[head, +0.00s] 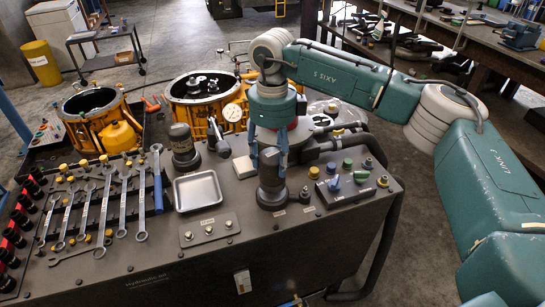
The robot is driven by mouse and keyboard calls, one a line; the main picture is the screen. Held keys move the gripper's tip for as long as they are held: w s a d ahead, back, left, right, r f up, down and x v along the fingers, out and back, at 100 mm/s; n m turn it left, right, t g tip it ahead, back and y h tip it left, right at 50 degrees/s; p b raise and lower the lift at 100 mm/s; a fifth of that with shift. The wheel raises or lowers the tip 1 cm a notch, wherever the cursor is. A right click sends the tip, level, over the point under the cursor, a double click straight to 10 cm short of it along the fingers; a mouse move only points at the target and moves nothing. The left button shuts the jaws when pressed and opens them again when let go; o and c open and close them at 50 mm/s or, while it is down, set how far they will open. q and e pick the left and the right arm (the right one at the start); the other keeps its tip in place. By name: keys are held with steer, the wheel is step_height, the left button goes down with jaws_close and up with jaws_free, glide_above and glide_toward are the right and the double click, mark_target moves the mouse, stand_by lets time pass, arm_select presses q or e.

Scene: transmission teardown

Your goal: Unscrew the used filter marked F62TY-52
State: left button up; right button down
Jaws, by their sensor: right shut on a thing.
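My right gripper (269,160) points straight down over the hydraulic bench, with its blue fingers on either side of a dark cylindrical canister (271,187), likely the used filter. It is shut on the canister's upper part. The canister stands upright on a round base on the bench top, and the fingers hide part of its top. I cannot read any F62TY-52 marking. A similar dark canister (184,147) stands upright farther left. My left gripper is not in view.
An empty metal tray (198,191) lies left of the gripped canister. Several wrenches (142,205) lie on the bench's left side. Knobs and a valve block (342,188) sit close at the right. Black hoses (345,142) and orange-framed drums (97,118) stand behind.

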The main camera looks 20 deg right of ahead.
steer(key=shift+r, duration=0.2)
steer(key=shift+r+p, duration=0.55)
steer(key=shift+r, duration=0.2)
steer(key=shift+r, duration=0.2)
steer(key=shift+r+p, duration=1.85)
steer(key=shift+r, duration=1.05)
